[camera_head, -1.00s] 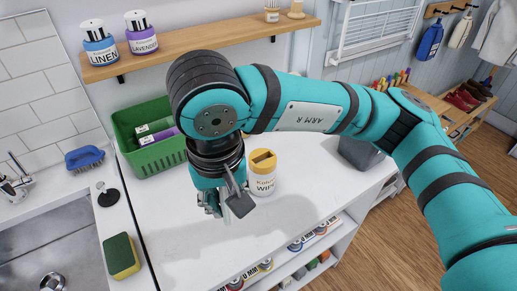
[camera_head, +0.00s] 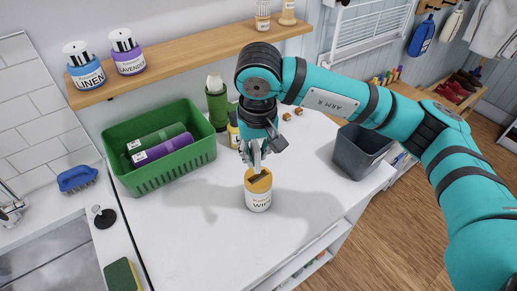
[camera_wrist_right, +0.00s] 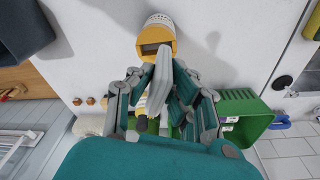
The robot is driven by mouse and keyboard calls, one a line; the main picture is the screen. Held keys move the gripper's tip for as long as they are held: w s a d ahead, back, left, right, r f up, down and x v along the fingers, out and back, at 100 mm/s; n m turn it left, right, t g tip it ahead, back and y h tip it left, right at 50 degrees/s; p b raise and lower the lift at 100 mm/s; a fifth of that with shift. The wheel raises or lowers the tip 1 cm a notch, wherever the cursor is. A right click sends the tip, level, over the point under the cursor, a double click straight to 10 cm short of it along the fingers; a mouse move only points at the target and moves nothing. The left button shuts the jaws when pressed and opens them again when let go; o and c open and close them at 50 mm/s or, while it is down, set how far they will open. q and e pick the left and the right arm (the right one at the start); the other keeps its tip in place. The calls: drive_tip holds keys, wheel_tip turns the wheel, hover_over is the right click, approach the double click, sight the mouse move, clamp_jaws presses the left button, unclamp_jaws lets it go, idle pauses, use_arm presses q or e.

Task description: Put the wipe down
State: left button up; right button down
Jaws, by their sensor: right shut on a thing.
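The wipe canister (camera_head: 259,199) is a white tub with a yellow lid, upright on the white counter top (camera_head: 190,240). Its lid has a dark opening, which also shows in the wrist view (camera_wrist_right: 156,30). My right gripper (camera_head: 254,160) is just above and behind the lid in the head view. It is shut on a pale grey strip, seemingly the wipe (camera_wrist_right: 160,80), between its fingers in the right wrist view. Whether the strip touches the lid is unclear. My left gripper is not in view.
A green basket (camera_head: 165,165) with bottles stands at the left. A green bottle (camera_head: 217,105) and a yellow one, partly hidden, stand behind my gripper. A dark grey bin (camera_head: 360,152) is at the right. Counter in front of and left of the canister is clear.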

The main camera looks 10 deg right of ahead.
sight(258, 162)
drive_tip(key=shift+w+d, duration=0.45)
drive_tip(key=shift+w, duration=0.05)
wheel_tip(258, 162, down, 3)
drive_tip(key=shift+p, duration=1.25)
drive_tip(key=shift+f, duration=0.25)
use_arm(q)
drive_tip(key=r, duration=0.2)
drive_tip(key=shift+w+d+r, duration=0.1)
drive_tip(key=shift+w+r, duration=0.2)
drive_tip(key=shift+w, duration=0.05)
use_arm(e)
drive_tip(key=shift+f, duration=0.1)
use_arm(q)
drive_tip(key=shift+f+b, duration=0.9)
drive_tip(key=shift+b, duration=0.2)
use_arm(e)
drive_tip(key=shift+f, duration=0.55)
drive_tip(key=c, duration=1.3)
unclamp_jaws()
